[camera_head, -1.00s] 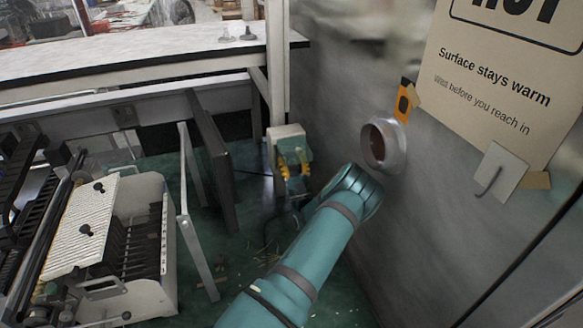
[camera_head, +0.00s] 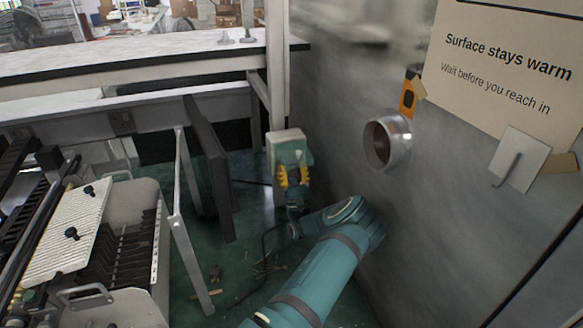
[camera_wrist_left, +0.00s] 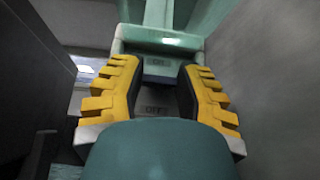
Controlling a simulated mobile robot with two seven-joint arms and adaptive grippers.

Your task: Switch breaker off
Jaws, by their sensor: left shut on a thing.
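The breaker (camera_head: 287,137) is a small pale box with a teal front, at the foot of a white post in the head view. In the left wrist view the breaker (camera_wrist_left: 158,66) shows a grey face with small dark labels. The lower one seems to read OFF; the upper is too blurred to read. My left gripper (camera_head: 293,177) is at the lower front of the breaker, its yellow fingers pointing up at it. In the left wrist view the gripper (camera_wrist_left: 160,85) has a finger on each side of the face, shut on the breaker's front part. My right gripper is not in view.
A grey metal wall (camera_head: 340,110) with a round metal port (camera_head: 388,141) and a warning sign (camera_head: 505,70) stands close on the right. A dark upright panel (camera_head: 209,165) and a white frame leg stand left of the breaker. A machine (camera_head: 110,235) fills the lower left.

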